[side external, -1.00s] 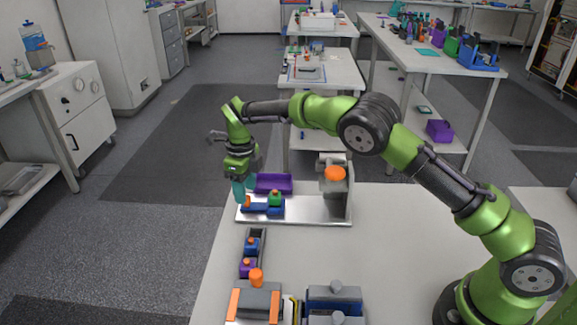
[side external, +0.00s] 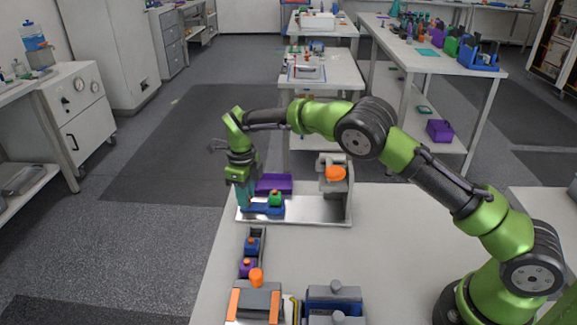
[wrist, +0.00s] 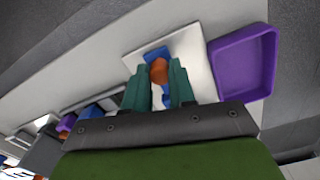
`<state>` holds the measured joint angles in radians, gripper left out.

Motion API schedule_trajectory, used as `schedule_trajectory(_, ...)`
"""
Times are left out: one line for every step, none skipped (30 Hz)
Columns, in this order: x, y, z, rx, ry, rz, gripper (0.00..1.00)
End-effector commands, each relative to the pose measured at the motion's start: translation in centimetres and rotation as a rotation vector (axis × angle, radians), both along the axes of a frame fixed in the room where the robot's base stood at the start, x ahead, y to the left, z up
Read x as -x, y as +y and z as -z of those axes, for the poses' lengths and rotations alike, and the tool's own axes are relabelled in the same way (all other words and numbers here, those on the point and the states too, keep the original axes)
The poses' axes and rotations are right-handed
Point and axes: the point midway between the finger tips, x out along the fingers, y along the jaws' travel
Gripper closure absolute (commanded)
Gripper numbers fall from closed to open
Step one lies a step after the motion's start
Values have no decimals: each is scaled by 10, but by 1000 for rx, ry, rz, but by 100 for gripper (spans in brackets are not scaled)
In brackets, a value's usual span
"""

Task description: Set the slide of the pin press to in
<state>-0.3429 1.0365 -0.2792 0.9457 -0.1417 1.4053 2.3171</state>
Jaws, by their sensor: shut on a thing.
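The pin press stands at the far end of the table, with a bright metal base plate (side external: 310,212) and a grey upright topped by an orange cap (side external: 335,173). A blue slide (side external: 264,210) lies on the plate's left part, with a green-topped block (side external: 275,198) on it. My gripper (side external: 243,200) is at the slide's left end. In the wrist view, its teal fingers (wrist: 158,78) are shut on the slide's orange knob (wrist: 159,70), and blue parts of the slide (wrist: 157,53) show beyond. The fingers hide the knob in the side view.
A purple tray (side external: 274,183) lies just behind the slide; it also shows in the wrist view (wrist: 243,62). A narrow dark rack (side external: 249,258) with small blocks and grey-orange fixtures (side external: 256,300) stand nearer. The table right of the press (side external: 400,215) is clear.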

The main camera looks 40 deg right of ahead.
Motion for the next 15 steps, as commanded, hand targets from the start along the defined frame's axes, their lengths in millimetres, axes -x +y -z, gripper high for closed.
schedule_trajectory(0,0,-1,1,0,0,100)
schedule_trajectory(0,0,-1,1,0,0,100)
schedule_trajectory(0,0,-1,1,0,0,100)
schedule_trajectory(0,-1,-1,1,0,0,100)
schedule_trajectory(1,-1,-1,1,0,0,100)
schedule_trajectory(3,-3,-1,0,1,0,100)
schedule_trajectory(4,-5,-1,1,0,0,100)
schedule_trajectory(6,-7,-1,1,0,-1,100)
schedule_trajectory(10,-11,-2,2,1,0,100)
schedule_trajectory(13,-14,-2,1,0,0,100)
schedule_trajectory(17,-18,-2,1,2,1,100)
schedule_trajectory(21,-23,-2,2,1,1,100)
schedule_trajectory(25,-27,-2,2,2,1,100)
schedule_trajectory(29,-30,-2,2,1,1,100)
schedule_trajectory(34,-36,-2,2,2,1,100)
